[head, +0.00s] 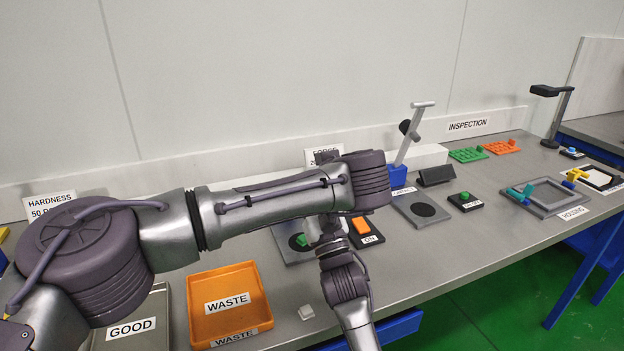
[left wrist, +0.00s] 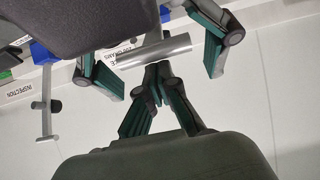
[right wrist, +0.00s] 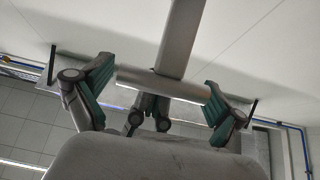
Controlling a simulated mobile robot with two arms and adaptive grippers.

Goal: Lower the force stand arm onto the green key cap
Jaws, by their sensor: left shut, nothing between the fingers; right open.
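The green key cap (head: 301,240) sits on a grey pad at the head view's centre, partly covered by my arms. The force stand stands behind my left forearm and is mostly hidden. Its arm shows as a silver crossbar (right wrist: 150,82) on a post in the right wrist view; the crossbar (left wrist: 155,51) also shows in the left wrist view.
An orange switch (head: 361,226) marked ON is right of the key cap. An orange WASTE tray (head: 255,325) and a white cap (head: 306,312) lie in front. Another lever stand (head: 410,135) with a blue base rises at right. My arms cross closely at the centre.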

